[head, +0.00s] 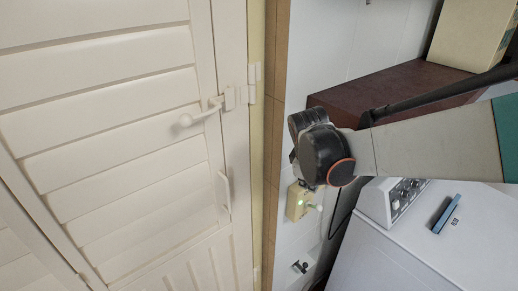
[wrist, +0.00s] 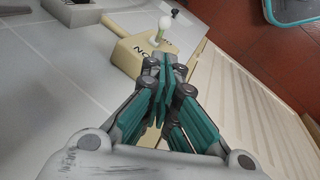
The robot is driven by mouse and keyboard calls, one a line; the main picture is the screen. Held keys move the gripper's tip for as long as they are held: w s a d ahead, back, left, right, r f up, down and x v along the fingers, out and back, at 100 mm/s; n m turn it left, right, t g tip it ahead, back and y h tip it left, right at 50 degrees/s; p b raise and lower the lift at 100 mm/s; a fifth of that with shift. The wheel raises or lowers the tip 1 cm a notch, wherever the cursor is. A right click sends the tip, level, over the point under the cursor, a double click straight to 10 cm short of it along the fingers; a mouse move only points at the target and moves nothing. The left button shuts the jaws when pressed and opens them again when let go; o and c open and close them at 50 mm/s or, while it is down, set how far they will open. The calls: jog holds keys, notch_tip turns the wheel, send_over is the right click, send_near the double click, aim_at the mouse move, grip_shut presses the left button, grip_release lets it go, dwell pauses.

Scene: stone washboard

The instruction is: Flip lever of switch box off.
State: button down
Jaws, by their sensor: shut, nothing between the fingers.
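The switch box (head: 296,205) is a small cream box on the white wall panel, with a lit green spot and a white-tipped lever (head: 315,207) sticking out to the right. In the wrist view the box (wrist: 128,54) carries printed lettering, partly covered by my fingers, and the lever (wrist: 160,31) stands out from its face with a white knob. My gripper (wrist: 162,68) is shut and empty, its teal-padded fingertips close in front of the box's near edge, short of the lever in the picture. I cannot tell whether they touch the box. In the head view my wrist hides the fingers.
A louvred cream door (head: 110,120) with a handle fills the left. A white appliance (head: 405,245) with knobs and a blue handle stands at right, below a dark red-brown box (head: 400,88). A small dark fitting (head: 300,267) sits on the wall below the switch box.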

aim_at(315, 207)
jog(key=x, duration=1)
jog(key=shift+r+b, duration=0.1)
jog(key=shift+b, duration=0.2)
jog(key=shift+s+d, duration=0.1)
jog(key=shift+s+d+t+b, duration=0.15)
jog(key=shift+t+b, duration=0.15)
jog(key=shift+b, duration=0.15)
jog(key=shift+s+d+f+t+y+b, duration=0.1)
jog(key=shift+s+f+t+y+b, duration=0.05)
jog(key=shift+f+t+y+b, duration=0.2)
jog(key=s+d+f+t+y+b, duration=0.1)
jog(key=t+b, duration=0.1)
jog(key=b, duration=0.1)
jog(key=shift+s+f+m+y, duration=0.15)
jog(key=shift+m+y, duration=0.1)
jog(key=shift+m, duration=0.15)
jog(key=shift+s+d+f+m+t+y+b, duration=0.3)
jog(key=shift+f+t+b, duration=0.45)
jog(key=shift+b, duration=1)
jog(key=shift+s+d+f+m+t+y+b, duration=0.25)
jog(key=shift+f+t+y+b, duration=0.35)
jog(key=shift+b, duration=1.15)
jog(key=shift+s+d+f+n+t+y+b, duration=0.1)
jog(key=shift+s+f+t+y+b, duration=0.25)
jog(key=shift+f+t+b, duration=0.95)
